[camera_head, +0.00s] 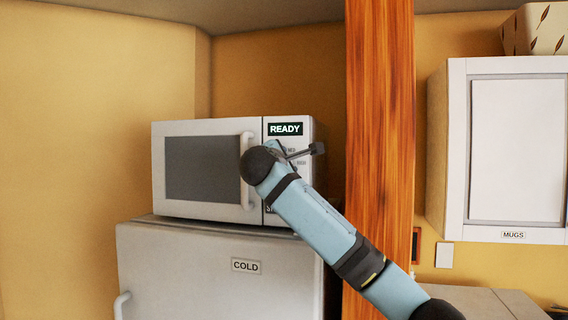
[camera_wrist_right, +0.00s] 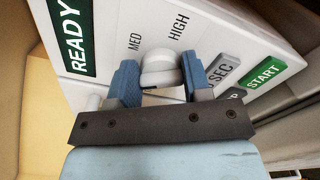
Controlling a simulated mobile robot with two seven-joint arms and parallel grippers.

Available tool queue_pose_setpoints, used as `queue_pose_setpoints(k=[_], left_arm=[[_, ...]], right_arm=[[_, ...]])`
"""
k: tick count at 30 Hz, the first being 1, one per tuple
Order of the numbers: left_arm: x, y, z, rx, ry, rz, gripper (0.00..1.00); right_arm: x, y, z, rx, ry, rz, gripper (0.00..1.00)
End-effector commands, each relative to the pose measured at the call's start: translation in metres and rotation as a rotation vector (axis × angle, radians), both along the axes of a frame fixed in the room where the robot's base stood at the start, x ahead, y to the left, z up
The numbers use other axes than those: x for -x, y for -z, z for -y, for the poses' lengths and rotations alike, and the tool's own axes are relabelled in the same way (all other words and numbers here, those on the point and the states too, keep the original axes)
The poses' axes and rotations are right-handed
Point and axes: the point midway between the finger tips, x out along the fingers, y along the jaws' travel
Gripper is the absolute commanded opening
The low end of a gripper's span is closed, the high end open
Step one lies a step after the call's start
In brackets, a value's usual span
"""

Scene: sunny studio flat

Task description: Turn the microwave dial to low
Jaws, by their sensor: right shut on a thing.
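The white microwave (camera_head: 226,133) stands on top of the fridge in the head view, door shut, with its control panel at the right side. Its display (camera_head: 285,129) reads READY. In the wrist view the white dial (camera_wrist_right: 158,67) sits between the two blue fingers of my right gripper (camera_wrist_right: 161,75), which is shut on it. MED and HIGH labels show beside the dial; a LOW label is not visible, and I cannot tell where the dial points. In the head view my right arm covers the dial. My left gripper is not in view.
The fridge (camera_head: 190,270) marked COLD is below. A wooden post (camera_head: 380,110) stands close to the right of the microwave, beside my arm. A white MUGS cupboard (camera_head: 515,150) hangs at the right. SEC (camera_wrist_right: 222,70) and START (camera_wrist_right: 264,72) buttons lie near my right fingers.

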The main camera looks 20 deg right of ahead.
Motion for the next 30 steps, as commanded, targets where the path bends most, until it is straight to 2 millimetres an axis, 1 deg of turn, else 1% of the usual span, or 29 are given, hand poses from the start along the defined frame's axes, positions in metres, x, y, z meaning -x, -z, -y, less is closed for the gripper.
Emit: queue_pose_setpoints(k=[1, 4, 12, 16, 20, 23, 27, 30], left_arm=[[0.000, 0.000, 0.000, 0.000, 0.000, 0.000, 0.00], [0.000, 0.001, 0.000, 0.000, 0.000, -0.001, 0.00], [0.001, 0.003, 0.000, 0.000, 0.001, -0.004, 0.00], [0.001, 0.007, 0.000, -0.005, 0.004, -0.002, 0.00], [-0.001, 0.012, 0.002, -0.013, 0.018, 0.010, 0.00], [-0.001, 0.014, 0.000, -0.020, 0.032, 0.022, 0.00], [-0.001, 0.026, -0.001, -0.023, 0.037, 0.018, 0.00], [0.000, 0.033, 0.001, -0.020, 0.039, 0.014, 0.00]], right_arm=[[0.000, 0.002, -0.001, 0.000, 0.000, -0.003, 0.47], [0.000, 0.002, -0.001, 0.000, 0.000, -0.002, 0.70], [0.000, 0.001, -0.001, -0.001, 0.000, -0.001, 0.70], [0.007, 0.002, -0.006, -0.001, -0.003, 0.002, 0.70], [0.025, 0.004, -0.018, -0.001, -0.005, 0.003, 0.70], [0.044, 0.005, -0.031, -0.001, -0.005, 0.003, 0.70], [0.072, 0.005, -0.050, -0.002, -0.004, 0.003, 0.70], [0.088, 0.004, -0.061, 0.000, -0.003, 0.001, 0.70]])
